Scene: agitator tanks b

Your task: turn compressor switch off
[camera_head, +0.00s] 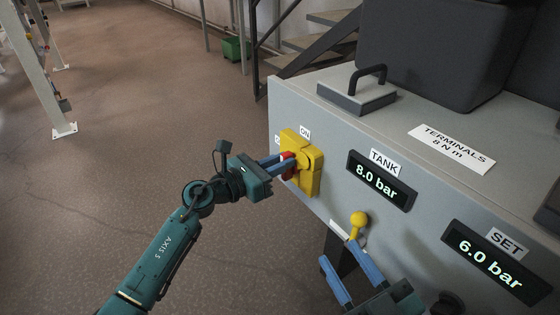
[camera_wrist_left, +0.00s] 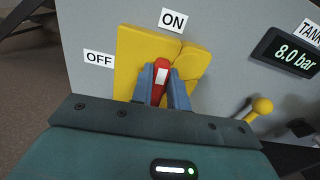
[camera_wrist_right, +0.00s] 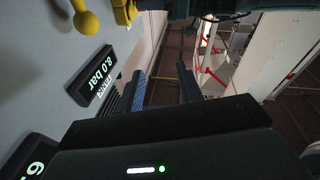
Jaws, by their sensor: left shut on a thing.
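The compressor switch has a red handle (camera_wrist_left: 162,68) on a yellow plate (camera_wrist_left: 130,55) on the grey cabinet's front. An ON label (camera_wrist_left: 174,19) is above it and an OFF label (camera_wrist_left: 99,58) is to its left. The handle points up towards ON. My left gripper (camera_head: 286,165) is shut on the red handle, one blue finger on each side; the fingers hide part of it. My right gripper (camera_head: 338,252) is open and empty, below and right of the switch, in front of the cabinet near the yellow knob (camera_head: 358,219).
The TANK display (camera_head: 381,181) reads 8.0 bar and the SET display (camera_head: 497,262) reads 6.0 bar. A black handle (camera_head: 368,76) stands on the cabinet top (camera_head: 405,112). Stairs (camera_head: 310,40) and a green bin (camera_head: 236,49) are behind.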

